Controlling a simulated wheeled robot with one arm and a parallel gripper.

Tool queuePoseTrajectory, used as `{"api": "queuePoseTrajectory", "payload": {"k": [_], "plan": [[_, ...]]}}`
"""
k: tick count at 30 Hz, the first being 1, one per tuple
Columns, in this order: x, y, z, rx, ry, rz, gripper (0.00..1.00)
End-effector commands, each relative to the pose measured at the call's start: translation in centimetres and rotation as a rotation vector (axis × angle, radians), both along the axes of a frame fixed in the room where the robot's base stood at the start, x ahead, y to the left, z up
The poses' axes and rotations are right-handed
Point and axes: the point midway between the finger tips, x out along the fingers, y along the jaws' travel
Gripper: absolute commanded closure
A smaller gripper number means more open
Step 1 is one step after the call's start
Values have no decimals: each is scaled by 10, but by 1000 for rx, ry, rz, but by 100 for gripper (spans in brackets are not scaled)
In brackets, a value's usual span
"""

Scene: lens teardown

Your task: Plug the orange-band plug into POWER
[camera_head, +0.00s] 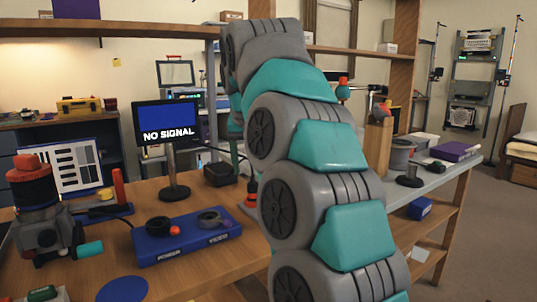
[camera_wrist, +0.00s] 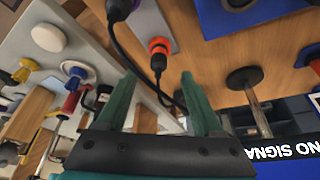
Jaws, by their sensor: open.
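The blue box (camera_head: 187,243) with labels POWER and VIDEO lies on the wooden table; its POWER label is toward the left. Part of it shows at the top of the wrist view (camera_wrist: 255,12). In the wrist view, a black plug with an orange band (camera_wrist: 158,47) and a black cable stands at a grey plate (camera_wrist: 150,16). My gripper (camera_wrist: 158,77) is open, its green fingers on either side of the plug's line and apart from it. In the head view my arm hides the gripper; an orange piece (camera_head: 250,190) shows beside the arm.
A monitor (camera_head: 167,122) reading NO SIGNAL stands behind the blue box. A second black plug (camera_wrist: 118,9) with a cable is near the orange-band one. A microscope-like device (camera_head: 45,225) stands at left. A grey side shelf (camera_head: 440,178) with clutter is at right.

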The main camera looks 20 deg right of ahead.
Motion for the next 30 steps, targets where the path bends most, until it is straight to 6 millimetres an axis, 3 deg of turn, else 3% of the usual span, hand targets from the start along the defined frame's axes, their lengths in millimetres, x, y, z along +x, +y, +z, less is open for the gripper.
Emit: {"api": "queuePoseTrajectory", "payload": {"k": [5,21,30], "plan": [[3,-1,-2,3,-5,-8,31],[26,-6,-59,2,-3,-6,31],[30,-8,-70,2,-5,-6,31]]}}
